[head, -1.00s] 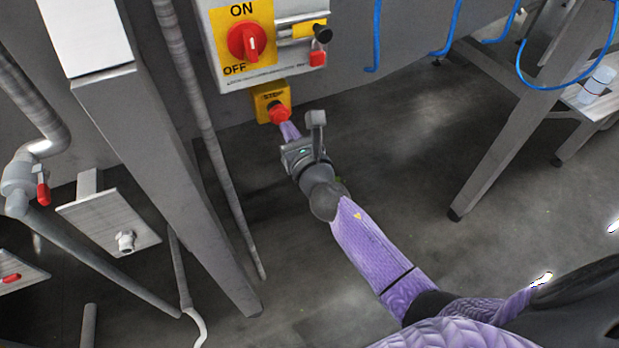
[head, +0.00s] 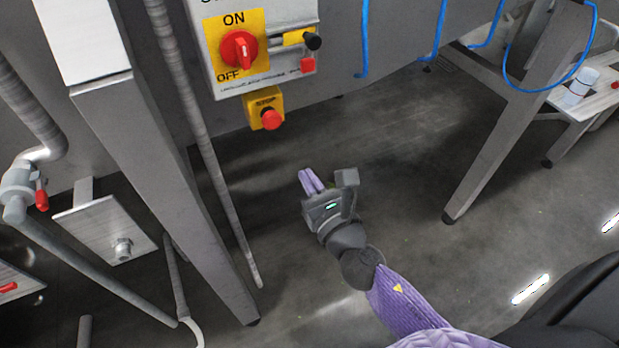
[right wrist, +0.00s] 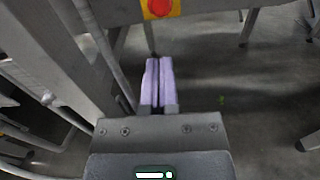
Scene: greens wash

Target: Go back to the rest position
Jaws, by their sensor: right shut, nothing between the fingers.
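My right gripper (head: 312,181) is shut and empty, with its two purple fingers together. It also shows in the right wrist view (right wrist: 158,82). It is in open space below and to the right of the yellow stop box (head: 252,106) with its red button (head: 271,119), apart from it. The red button also shows at the top of the right wrist view (right wrist: 160,7). My left gripper is not in view.
A grey control box (head: 215,75) with a red ON/OFF switch (head: 240,50) is above the stop box. A thick metal leg (head: 165,190) and a thin pipe (head: 215,165) stand to the left. Another leg (head: 500,135) stands at right. Floor between is clear.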

